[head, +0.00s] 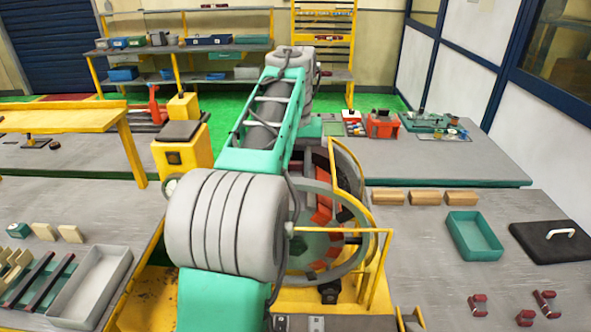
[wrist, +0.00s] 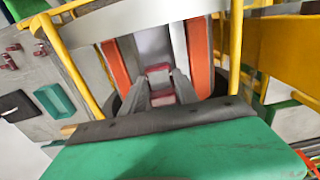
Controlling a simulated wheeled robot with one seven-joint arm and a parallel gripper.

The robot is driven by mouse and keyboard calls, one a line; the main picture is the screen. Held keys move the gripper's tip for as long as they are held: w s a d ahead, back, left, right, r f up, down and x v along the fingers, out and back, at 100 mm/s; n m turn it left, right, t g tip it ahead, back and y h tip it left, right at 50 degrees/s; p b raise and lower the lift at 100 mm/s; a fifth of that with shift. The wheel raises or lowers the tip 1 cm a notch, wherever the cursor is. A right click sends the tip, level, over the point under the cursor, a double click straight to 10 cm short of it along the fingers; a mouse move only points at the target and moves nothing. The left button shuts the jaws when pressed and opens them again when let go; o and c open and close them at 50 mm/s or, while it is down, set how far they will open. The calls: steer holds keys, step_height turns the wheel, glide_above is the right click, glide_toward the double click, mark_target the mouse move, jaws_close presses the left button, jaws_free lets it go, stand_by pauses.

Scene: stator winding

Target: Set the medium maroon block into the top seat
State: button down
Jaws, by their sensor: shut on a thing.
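My gripper (wrist: 162,85) is shut on a maroon block (wrist: 160,98), which shows between the two grey fingers in the wrist view. Its size is hard to judge because the fingers and wrist cover part of it. The fingers point into a grey slot (wrist: 155,45) between two orange-red pieces (wrist: 199,55) of the stator. I cannot tell whether the block touches the slot or whether this is the top seat. In the head view, the round grey stator (head: 352,172) with orange-red segments stands behind my arm, which hides my gripper and the held block.
A yellow rail frame (head: 384,262) stands close around the stator. Several maroon pieces (head: 477,305) lie on the right table (head: 425,260), with a green tray (head: 474,236), a black lid (head: 551,241) and wooden blocks (head: 425,198). The left table holds a grey tray (head: 118,262).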

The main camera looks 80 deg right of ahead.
steer(key=c, duration=0.9)
jaws_free()
steer(key=shift+f, duration=0.1)
steer(key=shift+o, duration=0.2)
